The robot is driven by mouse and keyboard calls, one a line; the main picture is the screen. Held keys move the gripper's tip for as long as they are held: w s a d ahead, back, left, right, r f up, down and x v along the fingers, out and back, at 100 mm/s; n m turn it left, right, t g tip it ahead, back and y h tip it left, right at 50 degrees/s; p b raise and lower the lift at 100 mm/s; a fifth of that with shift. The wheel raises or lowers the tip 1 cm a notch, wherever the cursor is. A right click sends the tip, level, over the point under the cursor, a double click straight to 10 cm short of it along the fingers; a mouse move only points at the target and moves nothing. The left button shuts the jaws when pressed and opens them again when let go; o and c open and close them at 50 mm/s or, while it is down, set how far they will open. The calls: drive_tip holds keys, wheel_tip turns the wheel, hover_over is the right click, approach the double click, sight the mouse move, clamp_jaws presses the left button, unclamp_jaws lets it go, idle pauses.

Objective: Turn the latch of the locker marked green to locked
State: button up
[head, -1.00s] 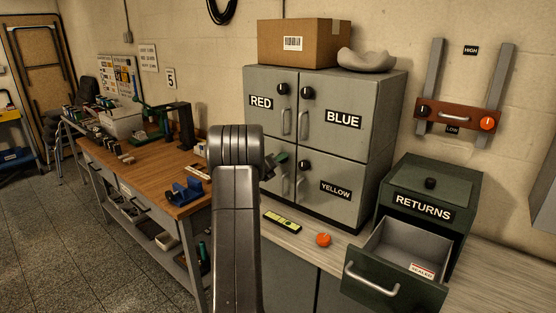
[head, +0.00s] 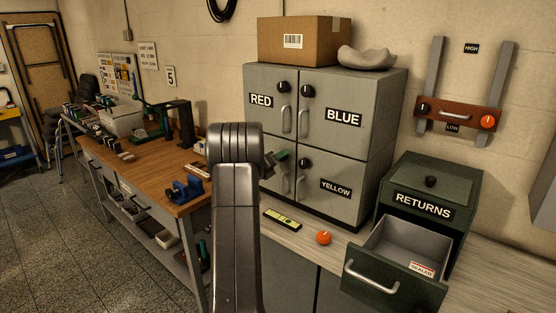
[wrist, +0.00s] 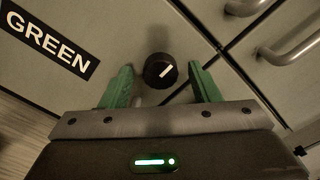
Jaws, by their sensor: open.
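The locker marked GREEN (wrist: 25,75) fills the left of the wrist view, with its white-on-black label (wrist: 47,40). Its latch, a round black knob (wrist: 159,70) with a white pointer line, sits near the door's edge. In that tilted view the line slants up to the right. My gripper (wrist: 160,84) is open, its green fingers on either side of the knob with gaps; I cannot tell whether the tips reach its depth. In the head view my arm hides most of this door, and only part of my gripper (head: 281,157) shows.
The RED (head: 261,99), BLUE (head: 343,118) and YELLOW (head: 335,188) labels mark neighbouring lockers with knobs and bar handles. A bar handle (wrist: 290,40) lies right of the knob.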

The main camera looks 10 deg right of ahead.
drive_tip(key=b+v, duration=0.2)
drive_tip(key=v, duration=1.1)
drive_tip(key=shift+s+a, duration=0.2)
drive_tip(key=shift+a, duration=0.05)
drive_tip(key=p+x, duration=0.2)
drive_tip(key=x, duration=1.2)
drive_tip(key=shift+a, duration=0.15)
